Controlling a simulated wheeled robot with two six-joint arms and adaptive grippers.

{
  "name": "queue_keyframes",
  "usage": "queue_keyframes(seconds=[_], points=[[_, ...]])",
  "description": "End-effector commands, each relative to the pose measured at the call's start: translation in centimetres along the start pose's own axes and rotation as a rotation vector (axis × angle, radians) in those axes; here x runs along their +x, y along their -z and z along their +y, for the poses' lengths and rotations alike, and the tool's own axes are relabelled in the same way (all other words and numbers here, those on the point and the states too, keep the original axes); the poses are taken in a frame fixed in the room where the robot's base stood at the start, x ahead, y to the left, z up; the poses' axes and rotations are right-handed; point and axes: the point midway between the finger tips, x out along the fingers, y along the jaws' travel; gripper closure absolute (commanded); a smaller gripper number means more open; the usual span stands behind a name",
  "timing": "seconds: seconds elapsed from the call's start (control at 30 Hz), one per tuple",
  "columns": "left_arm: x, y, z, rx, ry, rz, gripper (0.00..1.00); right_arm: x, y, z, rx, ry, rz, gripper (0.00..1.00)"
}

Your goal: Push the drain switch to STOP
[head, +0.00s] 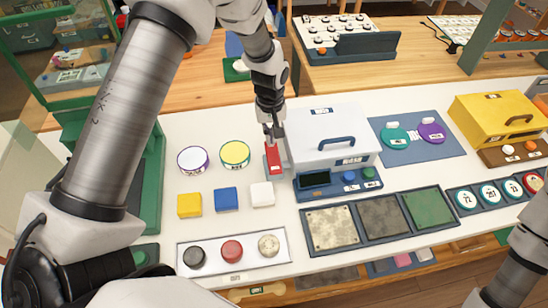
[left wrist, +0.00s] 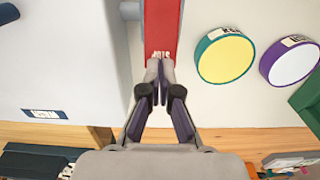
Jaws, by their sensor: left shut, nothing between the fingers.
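The red switch (head: 273,158) sits in a light grey housing on the white counter, just left of a white box. It also fills the top middle of the left wrist view (left wrist: 163,24), with small white lettering at its near end that I cannot read surely. My left gripper (head: 273,131) is shut and empty, pointing down at the far end of the switch. In the left wrist view its fingertips (left wrist: 160,72) are together right at the lettered end. I cannot tell whether they touch it. My right gripper is out of view.
The white handled box (head: 325,125) stands close on the right of the switch. Yellow (head: 235,154) and white-topped purple (head: 193,160) round pieces lie to the left. A white block (head: 262,194) is in front. Dark-framed panels (head: 332,228) lie nearer.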

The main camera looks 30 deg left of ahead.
Motion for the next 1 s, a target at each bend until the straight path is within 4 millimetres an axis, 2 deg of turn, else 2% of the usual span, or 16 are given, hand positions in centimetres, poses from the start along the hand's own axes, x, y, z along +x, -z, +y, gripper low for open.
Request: queue_keyframes(seconds=[0.77,1.0], points=[[2.0,0.0,0.0,0.000,0.001,-0.001,1.00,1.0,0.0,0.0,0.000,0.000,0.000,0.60],[2.0,0.0,0.0,0.000,0.000,0.000,1.00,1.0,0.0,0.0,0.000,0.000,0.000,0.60]])
